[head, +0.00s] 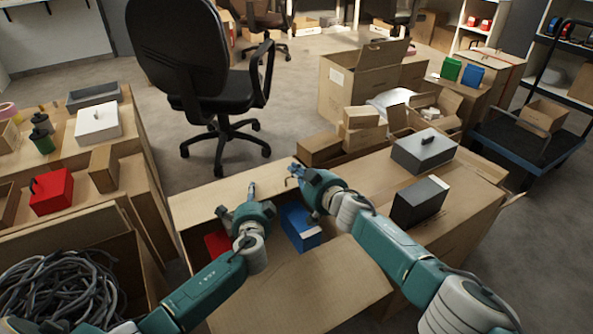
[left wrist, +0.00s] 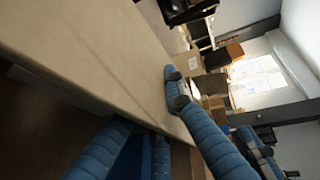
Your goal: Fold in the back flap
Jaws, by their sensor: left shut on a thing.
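The open carton (head: 330,262) stands in front of me, with a red box (head: 217,243) and a blue box (head: 300,226) inside. Its back flap (head: 200,203) is a long tan panel along the far side, and it also fills much of the left wrist view (left wrist: 95,55). My left gripper (head: 238,200) is at this flap, shut on its edge, with one finger on each side of the panel in the left wrist view. My right gripper (head: 294,175) is near the flap's right part, above the blue box; its finger gap is unclear.
A grey box (head: 424,152) and a black box (head: 418,202) stand on cardboard at the right. A black office chair (head: 205,80) is behind the carton. A carton of cables (head: 65,285) and a red box (head: 51,192) are at the left.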

